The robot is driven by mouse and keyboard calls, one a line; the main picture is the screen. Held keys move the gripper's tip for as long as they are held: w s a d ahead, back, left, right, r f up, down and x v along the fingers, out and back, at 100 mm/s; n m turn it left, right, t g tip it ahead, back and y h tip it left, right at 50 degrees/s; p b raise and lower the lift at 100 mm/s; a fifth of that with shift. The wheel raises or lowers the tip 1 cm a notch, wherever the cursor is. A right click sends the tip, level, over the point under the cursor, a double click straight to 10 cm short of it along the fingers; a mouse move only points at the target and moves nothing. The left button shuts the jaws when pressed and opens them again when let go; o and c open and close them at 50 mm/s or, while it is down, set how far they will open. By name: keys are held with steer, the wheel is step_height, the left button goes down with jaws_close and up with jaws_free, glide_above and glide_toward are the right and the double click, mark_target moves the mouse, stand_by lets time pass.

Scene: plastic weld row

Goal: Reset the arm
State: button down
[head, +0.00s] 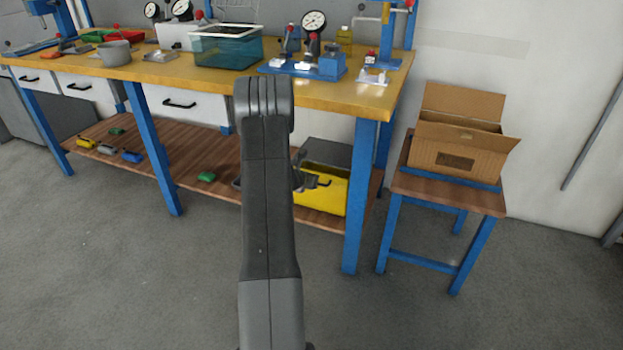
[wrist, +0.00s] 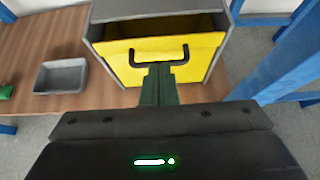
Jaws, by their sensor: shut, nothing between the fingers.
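My gripper (wrist: 160,72) is shut and empty in the wrist view. Its fingertips overlap the lower edge of the black handle (wrist: 158,54) of a yellow drawer (wrist: 205,52); I cannot tell whether they touch it. The drawer sits in a grey cabinet (wrist: 150,9) and is partly open, with a dark gap above its front. In the head view my arm reaches forward, and the yellow drawer (head: 328,190) shows to the right of it on the lower shelf. My gripper is mostly hidden behind the arm there.
The yellow-topped workbench (head: 140,70) has blue legs; one leg (head: 355,200) stands close right of the drawer. A grey bin (wrist: 61,76) sits left on the wooden shelf (head: 225,180). A cardboard box (head: 455,150) stands on a small table (head: 420,190) at right. The floor in front is clear.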

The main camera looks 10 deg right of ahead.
steer(key=shift+r+v, duration=0.25)
steer(key=shift+v, duration=1.2)
steer(key=shift+w+d+f, duration=0.1)
steer(key=shift+w, duration=0.1)
